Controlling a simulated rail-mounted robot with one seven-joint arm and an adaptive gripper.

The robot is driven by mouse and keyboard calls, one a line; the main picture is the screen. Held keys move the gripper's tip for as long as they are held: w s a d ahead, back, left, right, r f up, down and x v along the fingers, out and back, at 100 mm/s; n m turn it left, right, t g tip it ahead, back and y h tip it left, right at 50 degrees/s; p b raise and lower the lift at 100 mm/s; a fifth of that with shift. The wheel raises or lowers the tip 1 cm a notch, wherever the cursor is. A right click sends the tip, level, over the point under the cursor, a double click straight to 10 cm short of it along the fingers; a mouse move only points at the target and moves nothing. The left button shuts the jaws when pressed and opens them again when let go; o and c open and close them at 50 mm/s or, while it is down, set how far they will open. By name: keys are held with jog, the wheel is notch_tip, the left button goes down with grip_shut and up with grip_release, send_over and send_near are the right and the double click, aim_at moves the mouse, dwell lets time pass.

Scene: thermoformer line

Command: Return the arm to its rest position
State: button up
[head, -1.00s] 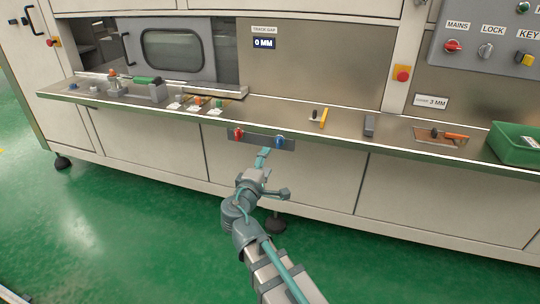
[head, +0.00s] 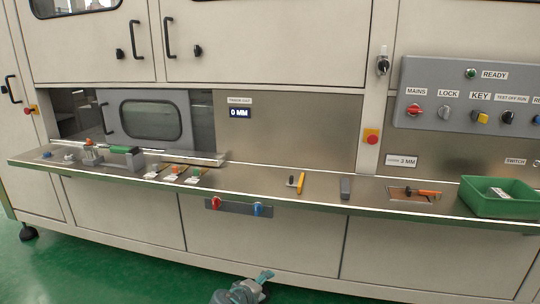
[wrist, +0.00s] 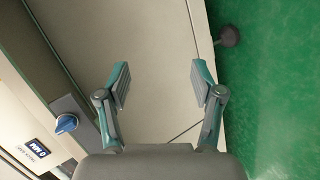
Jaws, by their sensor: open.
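My gripper shows in the wrist view (wrist: 162,85) with its two fingers spread wide and nothing between them. Behind it are a cream machine panel and the green floor. In the head view only the end of my arm shows, with part of my gripper (head: 262,277) at the bottom edge, in front of the machine's lower panels and below the shelf. It is apart from the shelf. The rest of my arm is out of the frame.
A metal shelf (head: 270,183) runs along the machine, carrying small tools and a green bin (head: 497,199). Under its edge is a plate with a red knob (head: 215,202) and a blue knob (head: 257,209); the blue one also shows in the wrist view (wrist: 66,123). A control panel (head: 440,112) is at right.

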jog(key=s+d+f+m+g, duration=0.2)
jog(key=s+d+f+g, duration=0.4)
jog(key=s+f, duration=0.5)
jog(key=s+d+f+m+g, duration=0.3)
jog(key=s+d+f+g, duration=0.3)
jog(key=f, duration=0.9)
jog(key=s+d+f+m+g+y, duration=0.2)
jog(key=s+d+f+g, duration=0.15)
jog(key=s, duration=0.65)
jog(key=s+d+f+m+g+y, duration=0.25)
jog(key=s+f, duration=0.25)
jog(key=s, duration=0.4)
jog(key=s+d+f+m+g+y, duration=0.1)
jog(key=s+d+f+g, duration=0.2)
jog(key=s, duration=0.7)
jog(key=w+a+r+t+p, duration=0.1)
jog(key=w+r+t+p, duration=0.2)
jog(key=r+p, duration=1.2)
jog(key=w+p, duration=0.2)
jog(key=p, duration=0.3)
jog(key=shift+w+a+t+p, duration=0.15)
jog(key=shift+a+t+p, duration=0.05)
jog(key=shift+t+p, duration=0.15)
